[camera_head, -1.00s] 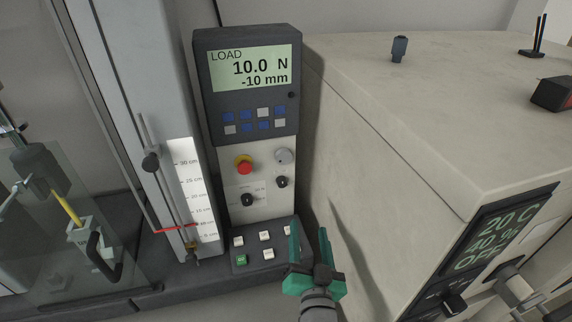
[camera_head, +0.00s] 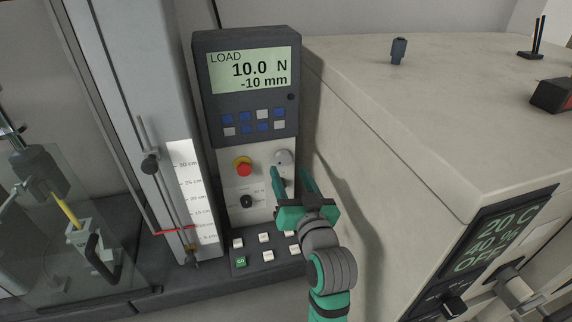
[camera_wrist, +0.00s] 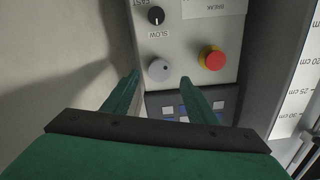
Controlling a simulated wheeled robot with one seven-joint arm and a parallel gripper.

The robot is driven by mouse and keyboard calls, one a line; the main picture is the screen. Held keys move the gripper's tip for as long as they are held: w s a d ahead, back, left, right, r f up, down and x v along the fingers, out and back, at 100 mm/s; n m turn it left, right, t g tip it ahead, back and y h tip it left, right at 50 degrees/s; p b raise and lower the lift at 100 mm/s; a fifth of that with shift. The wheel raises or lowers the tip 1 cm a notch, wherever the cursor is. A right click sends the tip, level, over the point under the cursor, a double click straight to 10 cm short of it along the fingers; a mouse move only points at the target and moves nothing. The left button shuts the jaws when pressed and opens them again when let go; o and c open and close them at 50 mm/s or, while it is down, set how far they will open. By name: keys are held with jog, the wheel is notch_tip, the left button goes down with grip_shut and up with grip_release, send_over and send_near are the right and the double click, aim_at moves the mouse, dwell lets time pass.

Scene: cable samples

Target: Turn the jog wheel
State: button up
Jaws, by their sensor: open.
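The jog wheel (camera_head: 283,157), a grey round knob with a small dark dot, is on the light control panel, right of the red stop button. In the wrist view the jog wheel (camera_wrist: 159,69) shows between my fingertips, beyond them. My gripper (camera_head: 290,172) is open and empty, its two green fingers pointing at the panel just below the wheel. In the wrist view my gripper (camera_wrist: 160,79) has one fingertip on each side of the wheel's image. I cannot tell whether a finger touches it.
The red stop button (camera_head: 243,168) sits close left of the wheel. A black knob (camera_head: 246,201) is lower left; another black knob (camera_wrist: 156,15) is marked slow and fast. The display (camera_head: 250,69) reads 10.0 N, -10 mm. A large beige cabinet (camera_head: 390,130) stands close on the right.

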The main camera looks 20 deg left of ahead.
aim_at(284, 161)
jog(key=shift+x, duration=2.5)
jog(key=c, duration=1.1)
